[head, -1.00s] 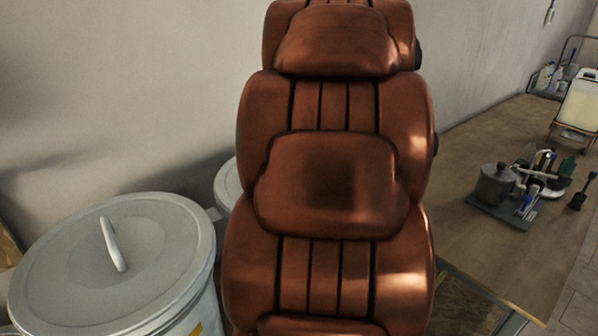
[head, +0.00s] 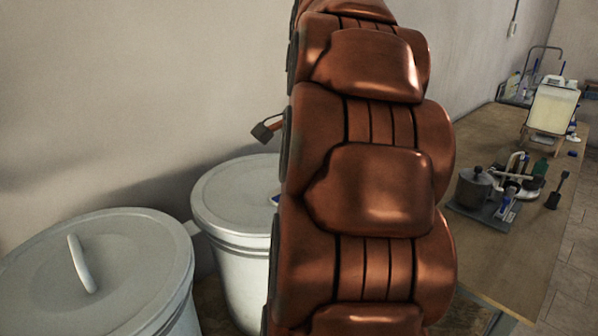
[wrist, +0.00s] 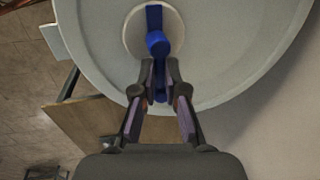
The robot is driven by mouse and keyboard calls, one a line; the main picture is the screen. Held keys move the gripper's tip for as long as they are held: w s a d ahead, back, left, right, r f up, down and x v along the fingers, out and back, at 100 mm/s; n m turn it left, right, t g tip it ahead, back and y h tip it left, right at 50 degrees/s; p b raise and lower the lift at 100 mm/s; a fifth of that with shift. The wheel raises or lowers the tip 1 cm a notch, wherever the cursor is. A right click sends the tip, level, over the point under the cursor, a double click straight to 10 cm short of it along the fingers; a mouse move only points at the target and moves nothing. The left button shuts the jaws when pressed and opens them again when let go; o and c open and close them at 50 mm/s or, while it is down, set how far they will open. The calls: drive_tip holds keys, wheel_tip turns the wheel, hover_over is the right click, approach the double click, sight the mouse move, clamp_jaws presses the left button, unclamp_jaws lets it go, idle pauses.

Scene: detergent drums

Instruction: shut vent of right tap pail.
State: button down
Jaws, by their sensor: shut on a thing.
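The pail with the blue vent (head: 232,193) is a pale grey drum with a round lid, standing behind my arm in the head view. Only a small blue bit (head: 275,199) shows at the arm's edge. In the wrist view, the pale lid (wrist: 222,62) fills the top, with the blue vent piece (wrist: 157,42) on a lighter round patch. My gripper (wrist: 161,80) is shut on the lower part of the blue piece, near the lid's rim. In the head view my arm hides the gripper and the right side of this lid. I cannot tell the vent's state.
Another grey pail (head: 95,270) with a raised lid handle stands close at the left. A wall runs behind both pails.

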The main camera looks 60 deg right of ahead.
drive_tip(key=c, duration=1.2)
unclamp_jaws()
drive_tip(key=shift+s, duration=0.1)
